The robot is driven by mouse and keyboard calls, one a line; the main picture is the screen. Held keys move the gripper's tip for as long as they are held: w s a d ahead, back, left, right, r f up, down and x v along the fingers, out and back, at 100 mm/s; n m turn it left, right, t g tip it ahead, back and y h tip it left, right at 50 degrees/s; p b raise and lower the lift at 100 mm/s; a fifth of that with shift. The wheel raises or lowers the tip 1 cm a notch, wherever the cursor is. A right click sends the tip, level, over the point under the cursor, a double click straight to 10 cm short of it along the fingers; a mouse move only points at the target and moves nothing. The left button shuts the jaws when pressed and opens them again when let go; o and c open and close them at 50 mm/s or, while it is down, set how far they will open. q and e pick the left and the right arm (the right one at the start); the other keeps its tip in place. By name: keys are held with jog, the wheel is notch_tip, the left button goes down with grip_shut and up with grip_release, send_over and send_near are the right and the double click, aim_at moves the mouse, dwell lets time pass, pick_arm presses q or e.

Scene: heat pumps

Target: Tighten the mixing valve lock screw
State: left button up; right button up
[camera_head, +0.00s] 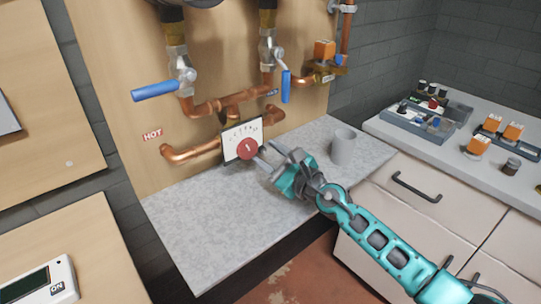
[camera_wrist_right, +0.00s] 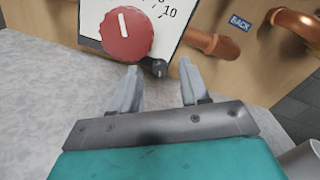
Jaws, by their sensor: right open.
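The mixing valve's red knob (camera_head: 247,149) sits in front of a white scale plate (camera_head: 240,133) on the copper pipes. It also shows large in the right wrist view (camera_wrist_right: 126,35). A small dark lock screw (camera_wrist_right: 160,68) sits at the lower right of the red knob in the right wrist view. My right gripper (camera_head: 267,155) is open and empty, pointing at the valve from the right. In the right wrist view its fingertips (camera_wrist_right: 158,76) stand on either side of the screw's line, apparently short of it. My left gripper is not in view.
A grey mug (camera_head: 343,148) stands on the grey counter (camera_head: 205,225), right of my right gripper. Blue-handled valves (camera_head: 155,90) and copper pipes (camera_head: 190,152) are close above and around the mixing valve. The counter's front left is clear.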

jog(key=shift+s+d, duration=0.25)
jog(key=shift+s, duration=0.05)
jog(key=p+v, duration=0.1)
jog(key=v, duration=1)
jog(key=shift+s+d, duration=0.3)
jog(key=shift+s, duration=0.2)
